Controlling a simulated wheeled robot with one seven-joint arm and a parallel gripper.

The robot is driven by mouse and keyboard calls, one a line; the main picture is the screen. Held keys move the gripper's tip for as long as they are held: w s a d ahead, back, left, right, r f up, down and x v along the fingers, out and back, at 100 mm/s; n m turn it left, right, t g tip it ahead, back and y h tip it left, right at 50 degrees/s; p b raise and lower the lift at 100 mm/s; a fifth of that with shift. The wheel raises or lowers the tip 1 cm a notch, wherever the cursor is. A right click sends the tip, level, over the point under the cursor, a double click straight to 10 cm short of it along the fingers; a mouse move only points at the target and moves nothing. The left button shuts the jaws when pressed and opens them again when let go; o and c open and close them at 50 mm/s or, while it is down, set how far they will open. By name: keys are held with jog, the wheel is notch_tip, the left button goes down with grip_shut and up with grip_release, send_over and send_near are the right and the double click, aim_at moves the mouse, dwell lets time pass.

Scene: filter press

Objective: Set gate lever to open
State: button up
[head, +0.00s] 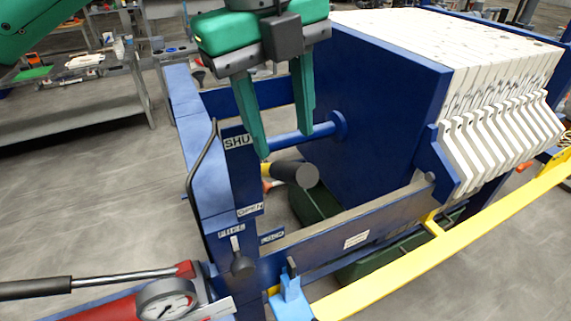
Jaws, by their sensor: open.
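The gate lever, with a thick dark grip (297,174) and a short yellow shaft, sticks out beside the blue post. It stands at a height between the SHUT label (238,142) above and the OPEN label (250,210) below. My gripper (285,145) has two green fingers pointing down, open and with nothing held between them. Its fingertips show just above the grip in the picture, the left one close to the yellow shaft. I cannot tell the gap in depth. The lever's pivot is hidden.
A blue rod (300,137) runs behind the fingers to the large blue plate (375,110). A small lower lever (240,262), a pressure gauge (165,300), a pump handle (75,284) and a yellow rail (450,245) are nearby. White filter plates (500,130) stand right.

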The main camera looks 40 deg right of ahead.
aim_at(287, 163)
jog(key=f, duration=0.3)
jog(key=d+f, duration=0.1)
jog(key=f, duration=0.4)
jog(key=shift+s+d+f, duration=0.1)
jog(key=shift+d+f, duration=0.1)
jog(key=shift+f, duration=0.2)
grip_shut()
